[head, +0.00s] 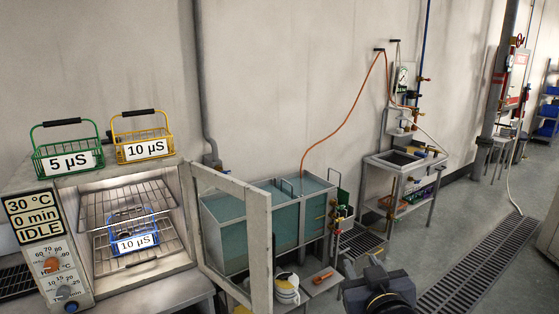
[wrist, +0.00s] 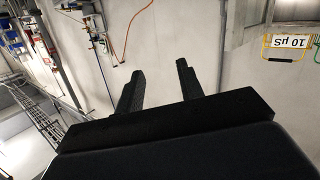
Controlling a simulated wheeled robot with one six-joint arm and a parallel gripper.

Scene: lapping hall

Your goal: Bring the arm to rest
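My gripper (wrist: 157,69) shows in the wrist view with its two dark fingers apart and nothing between them. Behind the fingers is only the bare wall, so it touches nothing there. In the head view my dark arm end is at the lower right, in front of the floor and right of the small bench; its fingers are hard to make out there.
An oven (head: 185,245) stands at left, its door (head: 232,225) open; its sign (head: 37,217) reads IDLE. A blue basket (head: 133,232) sits inside; green (head: 66,146) and yellow (head: 142,136) baskets stand on top. A water tank (head: 270,220) is beyond. Floor at right is mostly clear.

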